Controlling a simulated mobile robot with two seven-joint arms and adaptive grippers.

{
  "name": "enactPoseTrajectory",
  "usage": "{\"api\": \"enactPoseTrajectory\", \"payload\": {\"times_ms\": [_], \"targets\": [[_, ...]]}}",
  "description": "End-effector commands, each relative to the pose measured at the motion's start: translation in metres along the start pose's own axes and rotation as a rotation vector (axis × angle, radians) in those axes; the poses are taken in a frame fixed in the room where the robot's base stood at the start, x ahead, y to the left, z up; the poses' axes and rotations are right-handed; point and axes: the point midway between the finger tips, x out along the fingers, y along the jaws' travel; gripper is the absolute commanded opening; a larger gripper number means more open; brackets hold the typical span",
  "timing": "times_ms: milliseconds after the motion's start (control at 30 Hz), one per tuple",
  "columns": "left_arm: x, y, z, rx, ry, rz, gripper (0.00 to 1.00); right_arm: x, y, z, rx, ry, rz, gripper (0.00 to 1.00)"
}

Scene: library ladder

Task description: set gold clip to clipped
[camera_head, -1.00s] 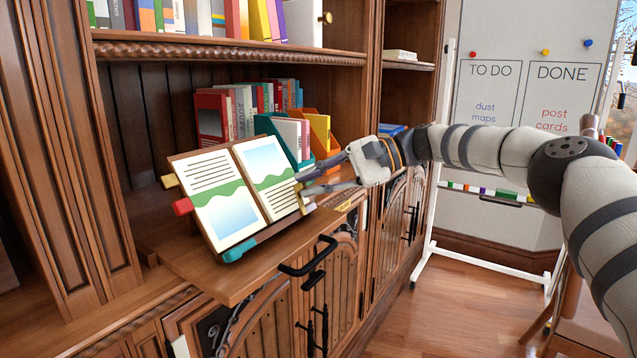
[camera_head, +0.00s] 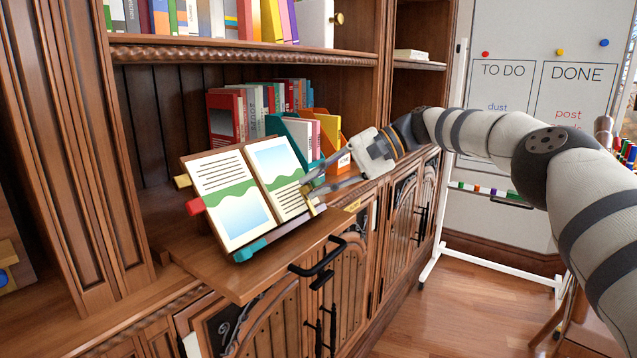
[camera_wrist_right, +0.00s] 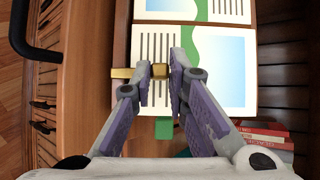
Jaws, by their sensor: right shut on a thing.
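An open book (camera_head: 222,211) with green-banded pages leans tilted on a wooden stand on the pulled-out shelf board. My left gripper is not in view.
Another gold tab (camera_head: 182,181) and a red tab (camera_head: 194,206) stick out on the book's left. A teal piece (camera_head: 243,254) is at its lower edge. Upright books and a teal holder (camera_head: 299,129) stand behind. A black handle (camera_head: 318,257) juts out in front.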

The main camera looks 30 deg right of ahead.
Motion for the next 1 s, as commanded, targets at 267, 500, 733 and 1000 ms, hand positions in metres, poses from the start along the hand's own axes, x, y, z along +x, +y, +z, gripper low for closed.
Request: {"api": "enactPoseTrajectory", "payload": {"times_ms": [267, 500, 733, 1000], "targets": [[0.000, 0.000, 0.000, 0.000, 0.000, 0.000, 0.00, 0.000, 0.001, 0.000, 0.000, 0.000, 0.001, 0.35], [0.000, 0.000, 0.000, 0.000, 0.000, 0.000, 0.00, -0.002, 0.000, 0.000, 0.001, 0.001, 0.000, 0.35], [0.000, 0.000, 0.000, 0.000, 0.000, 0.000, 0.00, -0.049, 0.000, -0.001, 0.001, 0.005, -0.002, 0.35], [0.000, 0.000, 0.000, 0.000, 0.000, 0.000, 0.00, -0.074, 0.000, 0.000, 0.000, 0.000, 0.001, 0.35]]}}
